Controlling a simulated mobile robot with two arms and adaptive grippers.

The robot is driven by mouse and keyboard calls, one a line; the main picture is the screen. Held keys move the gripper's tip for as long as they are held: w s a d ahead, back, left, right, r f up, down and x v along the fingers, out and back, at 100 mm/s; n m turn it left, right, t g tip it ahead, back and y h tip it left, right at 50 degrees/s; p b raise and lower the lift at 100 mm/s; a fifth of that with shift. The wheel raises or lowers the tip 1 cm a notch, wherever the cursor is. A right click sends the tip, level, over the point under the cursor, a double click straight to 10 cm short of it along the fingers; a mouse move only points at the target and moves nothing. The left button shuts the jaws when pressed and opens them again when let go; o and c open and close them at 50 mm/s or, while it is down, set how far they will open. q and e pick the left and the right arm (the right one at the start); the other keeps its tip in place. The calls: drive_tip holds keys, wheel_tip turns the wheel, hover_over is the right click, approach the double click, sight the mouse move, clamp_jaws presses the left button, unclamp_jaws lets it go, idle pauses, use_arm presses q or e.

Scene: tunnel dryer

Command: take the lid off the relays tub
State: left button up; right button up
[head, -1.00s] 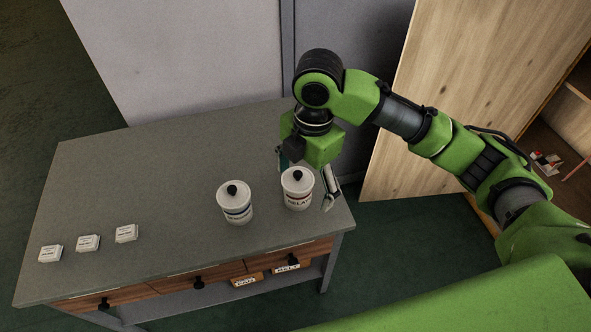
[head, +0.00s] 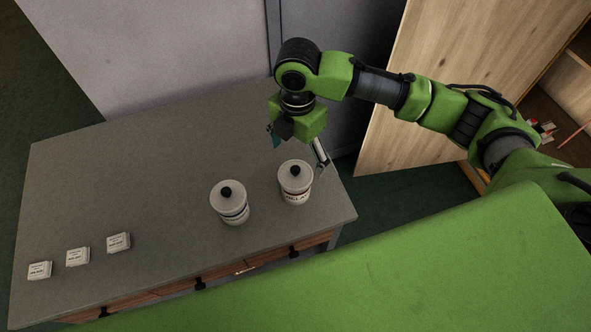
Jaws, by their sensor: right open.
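The relays tub (head: 296,198) is a white cylinder with a partly legible label, upright near the table's right end. Its white lid (head: 286,178) with a black knob (head: 294,169) sits on top. My right gripper (head: 299,154) is open, just behind and above the tub in the picture. One finger shows to the right of the lid and the other to the back left. Nothing shows between the fingers, and I cannot tell whether the right finger touches the tub. My left gripper is not in view.
A similar lidded white tub (head: 233,212) stands close on the left. Several small white boxes (head: 78,256) line the left front of the grey table (head: 130,180). A wooden panel (head: 400,130) stands at the right. The table's back left is clear.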

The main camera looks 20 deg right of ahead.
sight(297, 168)
drive_tip(key=shift+w+f, duration=0.2)
drive_tip(key=shift+f, duration=0.45)
wheel_tip(297, 168, down, 4)
drive_tip(key=shift+s+d+f+p, duration=0.1)
drive_tip(key=shift+f+p, duration=0.05)
drive_tip(key=shift+p, duration=0.9)
drive_tip(key=shift+f, duration=0.35)
drive_tip(key=c, duration=1)
